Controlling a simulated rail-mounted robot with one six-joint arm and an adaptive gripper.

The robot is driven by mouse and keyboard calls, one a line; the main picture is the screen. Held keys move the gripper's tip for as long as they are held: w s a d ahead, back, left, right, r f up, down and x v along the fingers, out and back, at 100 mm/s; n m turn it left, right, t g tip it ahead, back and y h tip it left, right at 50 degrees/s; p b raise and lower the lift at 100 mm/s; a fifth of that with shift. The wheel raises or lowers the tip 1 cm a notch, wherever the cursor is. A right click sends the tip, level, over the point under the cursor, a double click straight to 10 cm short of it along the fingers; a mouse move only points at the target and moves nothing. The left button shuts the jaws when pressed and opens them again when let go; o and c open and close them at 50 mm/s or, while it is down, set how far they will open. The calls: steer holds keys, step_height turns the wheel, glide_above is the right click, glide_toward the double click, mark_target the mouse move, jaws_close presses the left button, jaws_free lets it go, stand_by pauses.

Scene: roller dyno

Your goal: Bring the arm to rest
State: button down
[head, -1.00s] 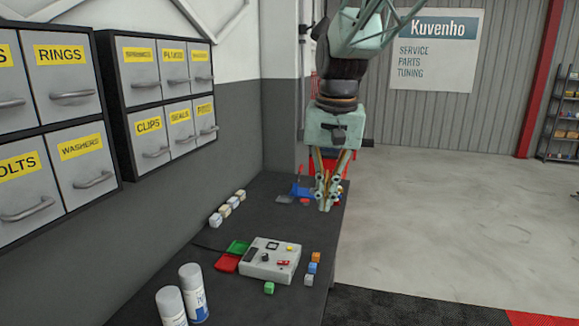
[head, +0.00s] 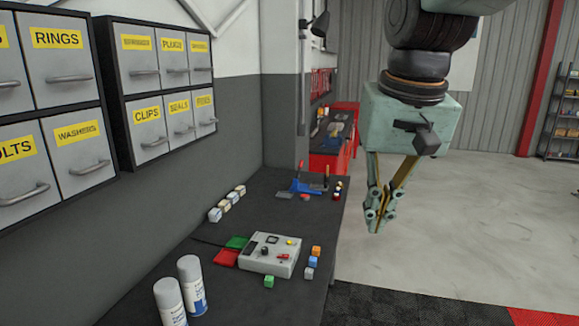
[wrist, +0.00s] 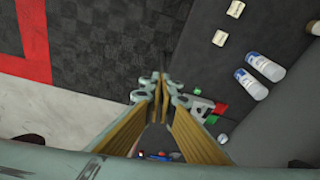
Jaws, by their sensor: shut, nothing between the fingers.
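My gripper (head: 374,228) hangs from my arm at the right of the bench in the head view, its fingers pointing down and together. Nothing is between them. It is over the floor side of the bench edge, apart from everything on the bench. In the wrist view the fingertips of my gripper (wrist: 160,80) meet near the middle, with the bench to the right and the floor to the left.
The dark bench (head: 200,285) carries a grey control box (head: 270,255), two spray cans (head: 192,285), several small blocks (head: 228,203) and a blue tool (head: 305,186). Labelled drawers (head: 165,85) line the left wall. Open floor (head: 450,235) lies to the right.

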steer(key=s+d+f+b, duration=0.1)
steer(key=s+f, duration=0.1)
steer(key=s, duration=0.5)
steer(key=s+d+f+t+b, duration=0.1)
steer(key=s+d+f, duration=0.1)
steer(key=s, duration=0.6)
steer(key=s+d+f+n+b, duration=0.1)
steer(key=s+f, duration=0.3)
steer(key=s, duration=0.4)
steer(key=shift+s+d+b, duration=0.15)
steer(key=shift+d+b, duration=0.25)
steer(key=shift+d, duration=0.15)
steer(key=c, duration=3.3)
jaws_free()
steer(key=shift+c, duration=0.2)
